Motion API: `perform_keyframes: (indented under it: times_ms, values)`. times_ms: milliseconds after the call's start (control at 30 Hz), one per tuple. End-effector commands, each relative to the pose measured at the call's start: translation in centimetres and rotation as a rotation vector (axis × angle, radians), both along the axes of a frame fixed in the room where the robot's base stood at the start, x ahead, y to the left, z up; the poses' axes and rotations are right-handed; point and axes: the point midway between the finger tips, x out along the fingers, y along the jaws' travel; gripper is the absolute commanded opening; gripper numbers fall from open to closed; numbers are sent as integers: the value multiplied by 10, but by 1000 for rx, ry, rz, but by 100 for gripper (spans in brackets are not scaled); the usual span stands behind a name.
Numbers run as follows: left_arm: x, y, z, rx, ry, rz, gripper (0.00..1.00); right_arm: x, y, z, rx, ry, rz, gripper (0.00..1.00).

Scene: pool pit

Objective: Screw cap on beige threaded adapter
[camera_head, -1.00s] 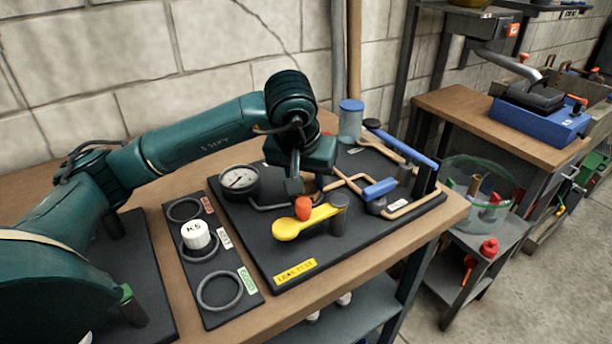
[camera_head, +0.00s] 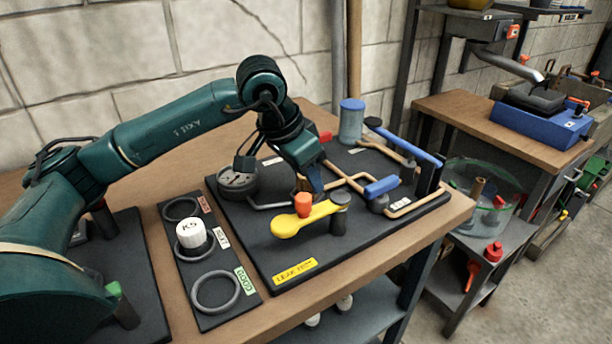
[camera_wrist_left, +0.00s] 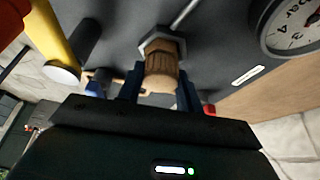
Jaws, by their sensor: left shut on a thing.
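The beige-brown ridged cylinder, which looks like the threaded adapter (camera_wrist_left: 162,74), stands on a dark hex nut (camera_wrist_left: 160,42) in the left wrist view. My left gripper (camera_head: 316,187) reaches down over the black board. Its two fingers lie on either side of the beige piece and are shut on it. A white cap marked K5 (camera_head: 190,233) stands upright on the ring plate, at the middle ring and apart from the gripper. My right gripper is not in view.
The yellow lever (camera_head: 300,222) with an orange knob (camera_head: 304,199) is just in front of the gripper. The pressure gauge (camera_head: 236,182) is to its left. Blue-handled pipework (camera_head: 381,187) and a blue-lidded jar (camera_head: 351,125) are to its right. The GOOD ring (camera_head: 215,292) is empty.

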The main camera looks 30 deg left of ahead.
Motion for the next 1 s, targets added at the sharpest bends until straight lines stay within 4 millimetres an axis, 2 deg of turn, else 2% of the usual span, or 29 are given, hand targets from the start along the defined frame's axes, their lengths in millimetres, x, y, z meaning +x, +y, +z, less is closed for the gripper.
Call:
perform_keyframes:
  times_ms: [33,167,367,400,700,867,1000]
  values:
    - [-1,-1,-2,-3,3,-47,10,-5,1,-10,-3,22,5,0]
    - [-1,-1,-1,-3,4,-121,10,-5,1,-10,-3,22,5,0]
    - [-1,-2,-1,-3,4,-128,10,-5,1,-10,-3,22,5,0]
    - [-1,-2,-1,-3,4,-128,36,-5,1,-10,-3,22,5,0]
    - [-1,-1,-1,0,2,-124,61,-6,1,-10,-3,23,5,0]
    - [-1,0,-1,0,1,-124,61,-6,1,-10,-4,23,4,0]
    - [0,0,-1,0,1,-123,52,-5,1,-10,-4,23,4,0]
